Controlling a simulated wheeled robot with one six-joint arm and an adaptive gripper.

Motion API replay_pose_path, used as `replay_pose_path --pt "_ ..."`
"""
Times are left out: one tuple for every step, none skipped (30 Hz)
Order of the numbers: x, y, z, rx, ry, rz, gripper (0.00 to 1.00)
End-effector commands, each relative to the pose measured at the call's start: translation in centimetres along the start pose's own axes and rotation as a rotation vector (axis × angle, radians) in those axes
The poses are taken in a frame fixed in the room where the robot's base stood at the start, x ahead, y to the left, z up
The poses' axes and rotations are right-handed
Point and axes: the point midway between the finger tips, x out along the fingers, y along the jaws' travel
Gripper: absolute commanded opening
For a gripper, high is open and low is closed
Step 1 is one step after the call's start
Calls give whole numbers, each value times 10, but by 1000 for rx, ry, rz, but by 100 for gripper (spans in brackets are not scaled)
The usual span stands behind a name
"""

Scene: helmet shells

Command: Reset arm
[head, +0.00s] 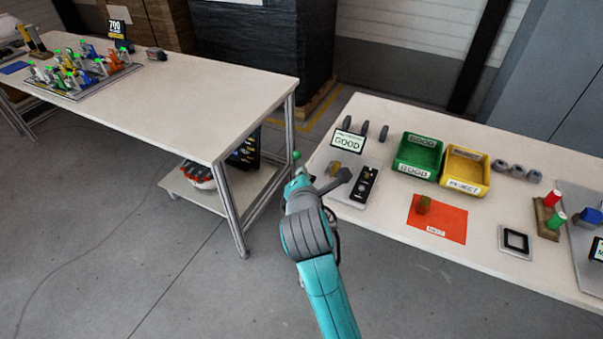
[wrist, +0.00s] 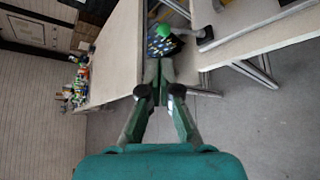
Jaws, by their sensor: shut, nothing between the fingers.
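My teal and grey arm reaches up from the bottom of the head view. My gripper (head: 297,168) is at its far end, in the gap between the two tables, and part of it is hidden by the arm. In the wrist view my gripper (wrist: 159,85) points away from the camera with its fingers closed together and nothing between them. A green ball (wrist: 164,32) shows beyond the fingertips there.
The right table (head: 400,120) carries a GOOD sign (head: 348,141), a green bin (head: 418,155), a yellow bin (head: 464,171) and an orange mat (head: 437,219). The left table (head: 190,95) holds a tray of colourful parts (head: 82,70). Open floor (head: 130,230) lies at lower left.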

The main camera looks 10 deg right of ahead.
Motion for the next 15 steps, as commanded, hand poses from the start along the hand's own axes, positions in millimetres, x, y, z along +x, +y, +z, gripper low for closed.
replay_pose_path --pt "0 0 0 0 0 0 0" --pt "0 0 0 0 0 0 0" --pt "0 0 0 0 0 0 0" --pt "0 0 0 0 0 0 0" --pt "0 0 0 0 0 0 0" --pt "0 -1 0 1 0 0 0" --pt "0 -2 0 4 1 0 0" --pt "0 -4 -1 8 1 0 0" --pt "0 -9 -3 20 3 0 0" --pt "-1 -15 -4 31 5 1 0" --pt "-2 -21 -6 46 7 2 0" --pt "-4 -32 -9 71 12 5 0" --pt "-5 -40 -12 95 16 7 0" --pt "-8 -49 -15 122 21 11 0" --pt "-11 -63 -19 160 27 16 0"
